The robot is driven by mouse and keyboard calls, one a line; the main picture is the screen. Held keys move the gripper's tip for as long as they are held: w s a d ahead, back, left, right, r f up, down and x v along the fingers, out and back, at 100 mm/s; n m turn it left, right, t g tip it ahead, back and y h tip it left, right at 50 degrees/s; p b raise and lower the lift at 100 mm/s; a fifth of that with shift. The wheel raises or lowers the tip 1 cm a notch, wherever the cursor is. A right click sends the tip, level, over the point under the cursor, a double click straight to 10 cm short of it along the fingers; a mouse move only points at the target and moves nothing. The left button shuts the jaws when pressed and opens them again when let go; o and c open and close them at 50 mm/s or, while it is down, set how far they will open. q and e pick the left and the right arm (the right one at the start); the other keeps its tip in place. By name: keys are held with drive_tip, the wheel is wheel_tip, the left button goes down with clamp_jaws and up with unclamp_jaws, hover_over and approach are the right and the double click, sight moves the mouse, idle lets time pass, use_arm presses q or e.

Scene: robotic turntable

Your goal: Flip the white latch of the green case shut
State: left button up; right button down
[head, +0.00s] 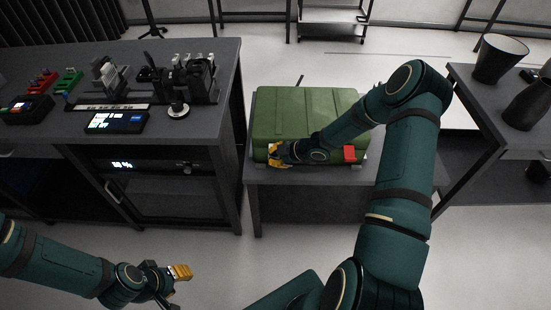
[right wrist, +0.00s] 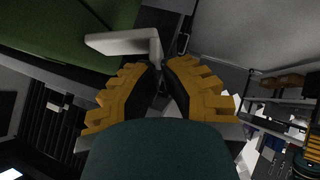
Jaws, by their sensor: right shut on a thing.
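The green case (head: 308,105) lies closed on a low dark stand. In the head view my right gripper (head: 274,155) reaches its front left corner and hides the white latch there. In the right wrist view the bent white latch (right wrist: 122,41) sticks out from the case's green side (right wrist: 60,25). The yellow fingers of my right gripper (right wrist: 166,72) are close together at the latch's bent end and shut on it. My left gripper (head: 178,283) hangs low at the left, away from the case. One yellow fingertip shows; its gap is unclear.
A red piece (head: 349,153) sits on the case's front right. The dark stand (head: 300,176) has free floor before it. A counter (head: 205,133) with devices stands left; a table (head: 478,100) with dark vessels stands right.

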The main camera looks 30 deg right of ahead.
drive_tip(key=shift+w+d+f+b, duration=0.15)
drive_tip(key=shift+f+b, duration=0.55)
drive_tip(key=shift+f, duration=0.7)
drive_tip(key=shift+w+d+f+b, duration=0.15)
drive_tip(key=shift+f+b, duration=0.5)
drive_tip(key=shift+f, duration=0.75)
drive_tip(key=shift+a+r, duration=0.1)
drive_tip(key=shift+r, duration=0.05)
drive_tip(key=shift+r+p, duration=0.65)
drive_tip(key=shift+r, duration=0.1)
drive_tip(key=shift+w, duration=0.1)
